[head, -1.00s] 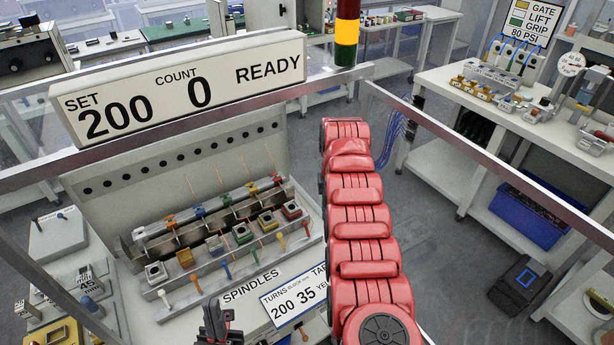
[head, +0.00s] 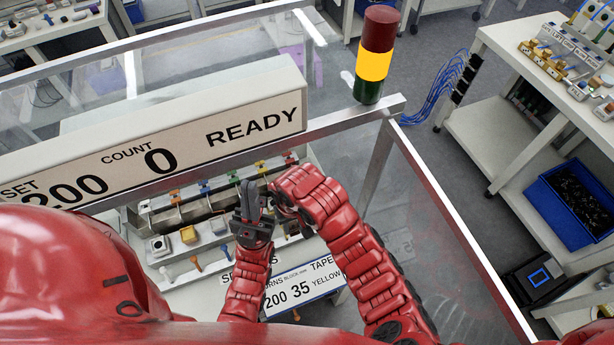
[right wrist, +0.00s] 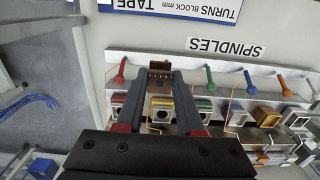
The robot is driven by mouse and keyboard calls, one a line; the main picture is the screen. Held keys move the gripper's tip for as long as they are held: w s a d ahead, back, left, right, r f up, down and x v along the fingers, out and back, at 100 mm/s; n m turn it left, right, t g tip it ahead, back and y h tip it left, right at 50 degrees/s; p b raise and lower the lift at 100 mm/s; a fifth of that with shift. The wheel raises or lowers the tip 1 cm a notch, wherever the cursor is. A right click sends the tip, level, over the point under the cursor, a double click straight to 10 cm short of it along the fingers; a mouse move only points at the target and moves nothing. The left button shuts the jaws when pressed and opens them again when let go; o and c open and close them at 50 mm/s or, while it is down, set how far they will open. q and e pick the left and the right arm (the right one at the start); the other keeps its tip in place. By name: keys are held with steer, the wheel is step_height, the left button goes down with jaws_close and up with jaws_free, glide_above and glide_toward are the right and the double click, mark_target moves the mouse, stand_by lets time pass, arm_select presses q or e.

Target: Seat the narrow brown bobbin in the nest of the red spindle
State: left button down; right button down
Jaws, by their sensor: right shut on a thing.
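In the right wrist view my right gripper (right wrist: 160,78) is shut on a small brown bobbin (right wrist: 160,70) at its fingertips. Behind it is the spindle row, where the red spindle's block (right wrist: 117,104) shows beside the left finger, with a red-tipped peg (right wrist: 120,73) near it. In the head view the right gripper (head: 282,207) is mostly hidden by its own wrist, in front of the row's right end; the bobbin cannot be made out there. My left gripper (head: 248,200) points up just left of it; its finger gap is unclear.
Yellow (right wrist: 160,113) and green (right wrist: 203,107) spindle blocks stand beside the red one. A counter sign (head: 150,150) and the frame rail overhang the row. A stack light (head: 375,60) stands on the frame corner. A SPINDLES label (right wrist: 226,47) lies in front.

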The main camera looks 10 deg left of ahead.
steer(key=w+b, duration=0.4)
steer(key=w+f+b, duration=0.1)
steer(key=w+b, duration=0.3)
steer(key=w, duration=0.1)
steer(key=w+a+f+b, duration=0.1)
steer(key=w+b, duration=0.3)
steer(key=w, duration=0.1)
steer(key=shift+w+a, duration=0.1)
steer(key=shift+w, duration=0.1)
steer(key=shift+w+r+b, duration=0.1)
steer(key=shift+w+b, duration=0.4)
steer(key=shift+b, duration=0.15)
steer(key=shift+r, duration=0.1)
steer(key=shift+p, duration=0.5)
step_height(320, 180, down, 2)
steer(key=shift+f+p, duration=0.15)
steer(key=shift+p, duration=0.6)
steer(key=shift+f, duration=0.35)
steer(key=shift+s+f, duration=0.1)
steer(key=shift+f, duration=0.1)
steer(key=c, duration=0.9)
jaws_free()
steer(key=o, duration=0.4)
steer(key=shift+f, duration=0.1)
steer(key=shift+c, duration=0.2)
